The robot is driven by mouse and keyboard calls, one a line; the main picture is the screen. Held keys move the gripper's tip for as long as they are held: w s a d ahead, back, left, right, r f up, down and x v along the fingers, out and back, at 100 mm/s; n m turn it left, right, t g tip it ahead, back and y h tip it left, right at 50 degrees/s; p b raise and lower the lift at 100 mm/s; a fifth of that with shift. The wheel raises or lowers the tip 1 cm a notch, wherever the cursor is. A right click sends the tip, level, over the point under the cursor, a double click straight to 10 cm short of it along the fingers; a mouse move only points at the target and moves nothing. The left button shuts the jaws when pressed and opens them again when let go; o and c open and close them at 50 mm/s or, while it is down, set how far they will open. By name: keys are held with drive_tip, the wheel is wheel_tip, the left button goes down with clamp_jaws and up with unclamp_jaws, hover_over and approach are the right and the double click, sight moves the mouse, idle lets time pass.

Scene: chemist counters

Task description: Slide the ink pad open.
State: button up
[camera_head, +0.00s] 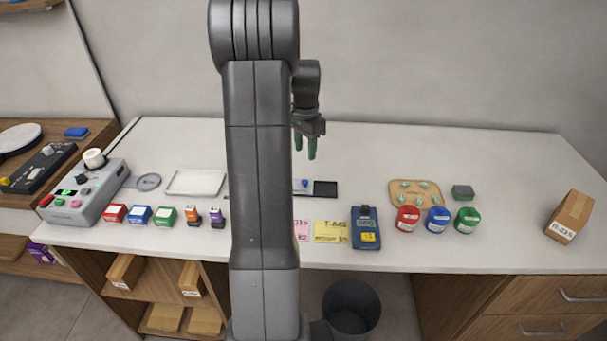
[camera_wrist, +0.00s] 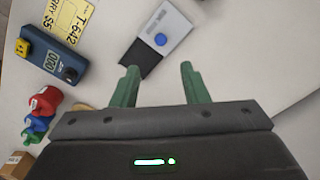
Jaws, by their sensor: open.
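The ink pad shows in the wrist view as a flat pale grey cover (camera_wrist: 174,24) with a round blue knob (camera_wrist: 160,39). A flat black section (camera_wrist: 138,57) shows at its end closest to my gripper. In the head view, the black section (camera_head: 325,188) lies right of the blue knob (camera_head: 304,182), and my arm hides the left part. My gripper (camera_head: 305,151) is open and empty above the counter, behind the ink pad in the head view. In the wrist view, its green fingers (camera_wrist: 159,68) are apart, with the black section beyond their tips.
A blue device (camera_head: 366,229) and a yellow label card (camera_head: 330,231) lie near the counter's front edge. Red (camera_head: 408,219), blue (camera_head: 437,220) and green (camera_head: 466,219) pots stand right, before a wooden tray (camera_head: 395,187). The counter behind the ink pad is clear.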

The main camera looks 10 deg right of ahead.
sight(305, 181)
wheel_tip(305, 181, down, 11)
drive_tip(key=shift+f+p, duration=0.1)
drive_tip(key=shift+p, duration=0.6)
clamp_jaws()
